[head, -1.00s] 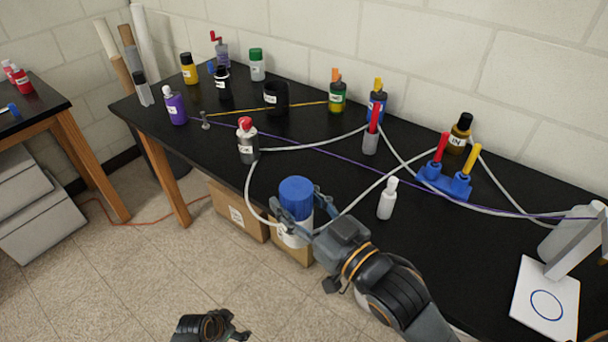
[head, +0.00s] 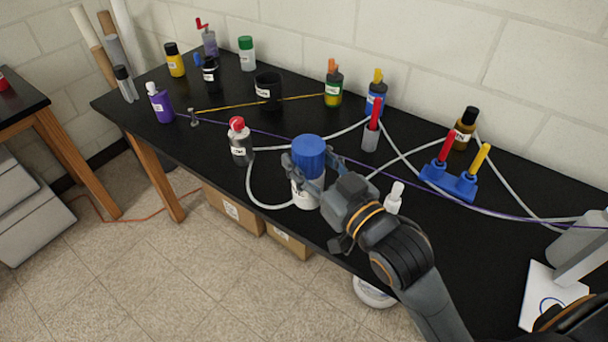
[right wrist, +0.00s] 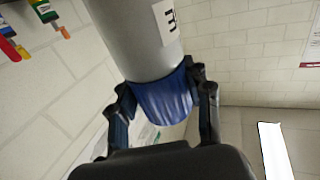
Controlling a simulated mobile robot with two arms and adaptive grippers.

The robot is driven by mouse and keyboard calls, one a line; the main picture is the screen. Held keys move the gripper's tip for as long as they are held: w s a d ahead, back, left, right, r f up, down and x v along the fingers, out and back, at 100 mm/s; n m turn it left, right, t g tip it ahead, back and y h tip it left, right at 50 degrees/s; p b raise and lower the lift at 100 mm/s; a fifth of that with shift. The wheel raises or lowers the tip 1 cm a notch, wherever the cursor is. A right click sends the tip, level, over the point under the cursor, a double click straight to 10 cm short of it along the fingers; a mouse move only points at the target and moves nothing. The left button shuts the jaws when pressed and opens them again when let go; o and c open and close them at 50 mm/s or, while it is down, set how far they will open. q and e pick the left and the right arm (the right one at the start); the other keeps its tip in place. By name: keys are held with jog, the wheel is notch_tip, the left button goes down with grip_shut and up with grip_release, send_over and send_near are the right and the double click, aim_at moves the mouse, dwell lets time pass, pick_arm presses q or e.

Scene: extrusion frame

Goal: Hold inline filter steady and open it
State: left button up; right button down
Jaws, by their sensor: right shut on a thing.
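The inline filter appears to be the upright cylinder with a blue cap (head: 309,156) and a pale labelled body (head: 305,196), near the table's front edge in the head view. My right gripper (head: 313,168) is shut on its blue cap, one finger on each side. In the right wrist view the blue cap (right wrist: 165,100) sits between the fingers, and the grey body (right wrist: 140,40) with its label extends beyond them. White tubing runs toward the filter from both sides in the head view; its joints are hidden. My left gripper is not in view.
A red-capped bottle (head: 240,142) stands left of the filter on the black table (head: 215,170). A white bottle (head: 394,197) stands right, partly behind my arm. A blue holder (head: 449,182) with red and yellow parts, tubing and several bottles crowd the back and right.

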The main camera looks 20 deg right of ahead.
pick_arm(q)
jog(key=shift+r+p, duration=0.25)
jog(key=shift+p, duration=0.45)
pick_arm(e)
jog(key=w+d+f, duration=0.3)
jog(key=w+f, duration=0.9)
jog(key=shift+w+d+f, duration=0.15)
jog(key=shift+f, duration=0.05)
jog(key=shift+f, duration=0.2)
jog(key=c, duration=0.6)
grip_release()
